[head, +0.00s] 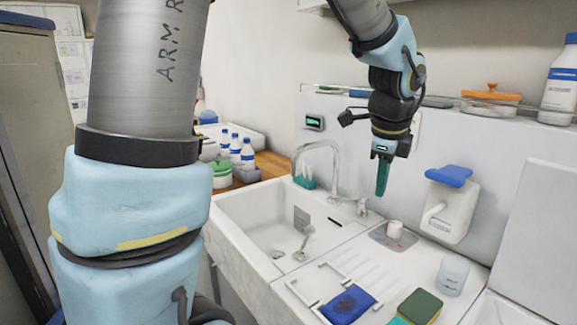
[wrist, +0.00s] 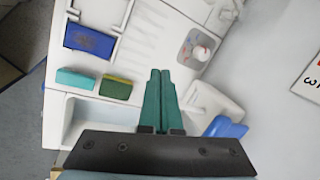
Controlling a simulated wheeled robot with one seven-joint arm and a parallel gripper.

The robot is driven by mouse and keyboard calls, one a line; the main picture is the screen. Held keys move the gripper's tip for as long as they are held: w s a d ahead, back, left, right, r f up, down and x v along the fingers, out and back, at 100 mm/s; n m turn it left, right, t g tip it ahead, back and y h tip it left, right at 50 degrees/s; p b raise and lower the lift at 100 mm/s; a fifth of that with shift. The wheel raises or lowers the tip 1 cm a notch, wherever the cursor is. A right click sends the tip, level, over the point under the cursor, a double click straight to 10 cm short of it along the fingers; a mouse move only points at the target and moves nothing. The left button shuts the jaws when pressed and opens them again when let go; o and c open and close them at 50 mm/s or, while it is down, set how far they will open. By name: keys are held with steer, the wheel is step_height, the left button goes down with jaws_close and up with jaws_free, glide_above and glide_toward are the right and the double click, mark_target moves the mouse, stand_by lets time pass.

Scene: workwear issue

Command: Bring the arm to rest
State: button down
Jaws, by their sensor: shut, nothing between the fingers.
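My gripper (head: 382,178) hangs from my arm over the back of the drainboard, to the right of the tap, pointing down. Its two green fingers are together with nothing between them. In the wrist view the closed fingers (wrist: 160,75) point up the picture, above the white counter. My arm is bent, with its large grey and light blue links filling the left of the head view. The gripper appears clear of the counter and the wall dispenser.
A white sink (head: 262,225) with a tap (head: 333,160) lies left of the gripper. A soap dispenser (head: 451,205) with a blue lever hangs at right. A shelf holds jars above.

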steer(key=a+f+n, duration=0.3)
steer(key=a+n, duration=0.5)
steer(key=a, duration=0.2)
steer(key=s+a+f+n+g, duration=0.1)
steer(key=a+f+n, duration=0.3)
steer(key=a+n, duration=0.4)
steer(key=s+a+f+n+y, duration=0.1)
steer(key=a+f+n, duration=0.3)
steer(key=a+n, duration=0.4)
steer(key=a, duration=0.3)
steer(key=shift+s+a+f+g+b, duration=0.15)
steer(key=shift+s+a+g+b, duration=0.05)
steer(key=shift+a+g+b, duration=0.15)
